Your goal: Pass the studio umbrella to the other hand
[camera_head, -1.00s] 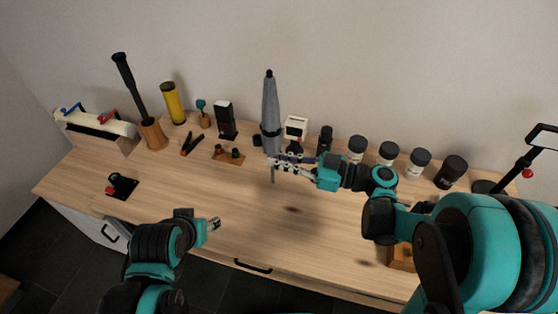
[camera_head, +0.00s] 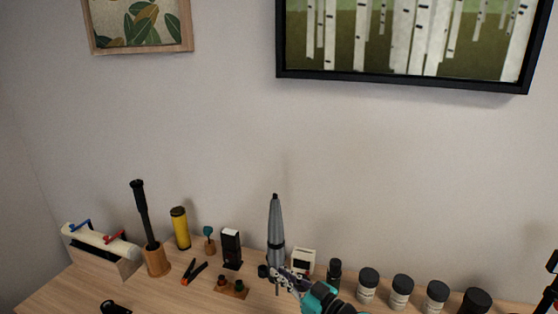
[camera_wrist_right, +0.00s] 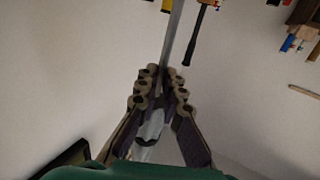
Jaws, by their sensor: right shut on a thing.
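The studio umbrella (camera_head: 275,228) is grey, folded and upright, with a dark tip at the top and a dark band around it. My right gripper (camera_head: 281,277) is shut on its lower part and holds it over the table. In the right wrist view the fingers (camera_wrist_right: 160,88) close around the umbrella's thin shaft (camera_wrist_right: 172,35). My left gripper is not in view.
On the table (camera_head: 75,287) stand a holder with a black-handled tool (camera_head: 143,215), a yellow cylinder (camera_head: 180,230), a black box (camera_head: 231,250), a white device (camera_head: 303,262) and several dark-lidded jars (camera_head: 402,290). Two pictures hang on the wall above.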

